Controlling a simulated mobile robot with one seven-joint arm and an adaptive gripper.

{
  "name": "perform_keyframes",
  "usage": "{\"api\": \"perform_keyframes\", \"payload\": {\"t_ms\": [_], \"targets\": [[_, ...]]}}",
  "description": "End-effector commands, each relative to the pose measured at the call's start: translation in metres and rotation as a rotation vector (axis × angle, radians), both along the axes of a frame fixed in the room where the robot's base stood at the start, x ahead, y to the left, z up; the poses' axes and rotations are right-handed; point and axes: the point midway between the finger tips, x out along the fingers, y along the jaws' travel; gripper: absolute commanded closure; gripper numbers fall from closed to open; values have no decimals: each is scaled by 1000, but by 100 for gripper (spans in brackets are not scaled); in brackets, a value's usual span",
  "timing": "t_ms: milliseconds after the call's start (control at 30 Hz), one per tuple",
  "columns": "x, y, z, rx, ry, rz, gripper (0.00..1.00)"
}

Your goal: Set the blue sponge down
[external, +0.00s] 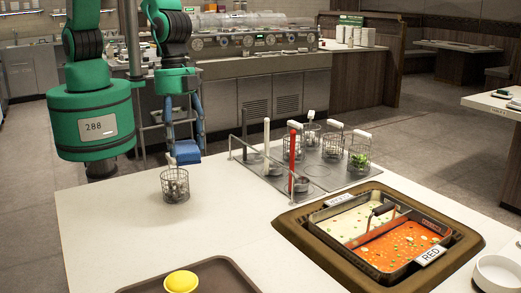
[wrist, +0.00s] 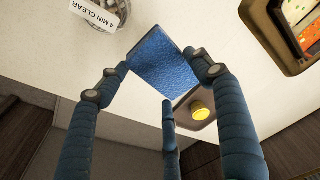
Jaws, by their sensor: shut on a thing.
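The blue sponge (external: 187,151) is at the far left edge of the white counter in the external view. My gripper (external: 184,138) points down there with its blue fingers shut on the sponge. In the wrist view the sponge (wrist: 162,58) is a flat, textured blue block between the fingertips of my gripper (wrist: 158,80). White counter shows behind it, with the counter's edge and the dark floor close by. I cannot tell for sure whether the sponge's underside touches the counter.
A wire basket (external: 175,186) stands just in front of the sponge. A brown tray (external: 236,275) with a yellow round thing (external: 181,282) lies nearer. The counter's middle is clear.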

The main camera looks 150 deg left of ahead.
Motion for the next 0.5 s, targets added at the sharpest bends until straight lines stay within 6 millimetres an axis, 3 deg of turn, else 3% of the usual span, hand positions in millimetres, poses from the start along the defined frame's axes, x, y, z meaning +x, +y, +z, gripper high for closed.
{"api": "perform_keyframes", "payload": {"t_ms": [500], "targets": [[-100, -18, 18, -1, -1, -352, 61]]}}
